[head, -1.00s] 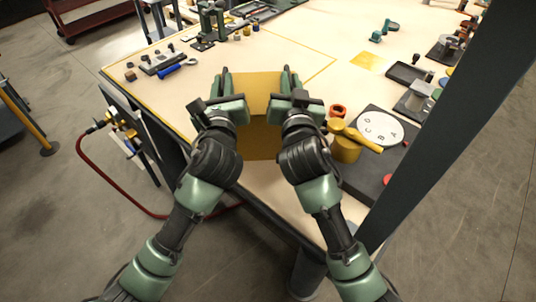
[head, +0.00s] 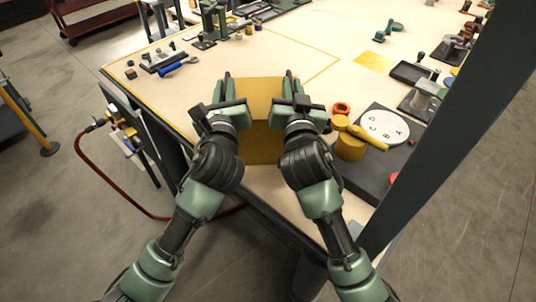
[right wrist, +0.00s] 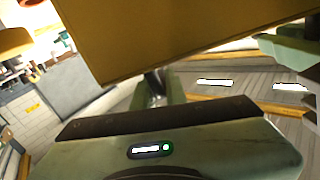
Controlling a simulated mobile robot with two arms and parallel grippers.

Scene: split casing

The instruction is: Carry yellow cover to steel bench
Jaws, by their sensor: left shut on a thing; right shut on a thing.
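The yellow cover (head: 262,140) is a box-like yellow piece held between my two grippers in the head view, over the near part of a pale-topped table (head: 290,55). My left gripper (head: 226,88) is shut on its left side. My right gripper (head: 291,86) is shut on its right side. The cover also fills the upper part of the right wrist view (right wrist: 180,35). Its underside is hidden, so I cannot tell its exact height above the table. I cannot identify a steel bench for certain.
A yellow cylinder with a handle (head: 351,147) and a dark plate with a white lettered disc (head: 385,127) stand close on the right. A blue-handled tool (head: 178,66) lies at the left. A dark post (head: 455,125) crosses the right side. A red hose (head: 95,180) hangs at the left.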

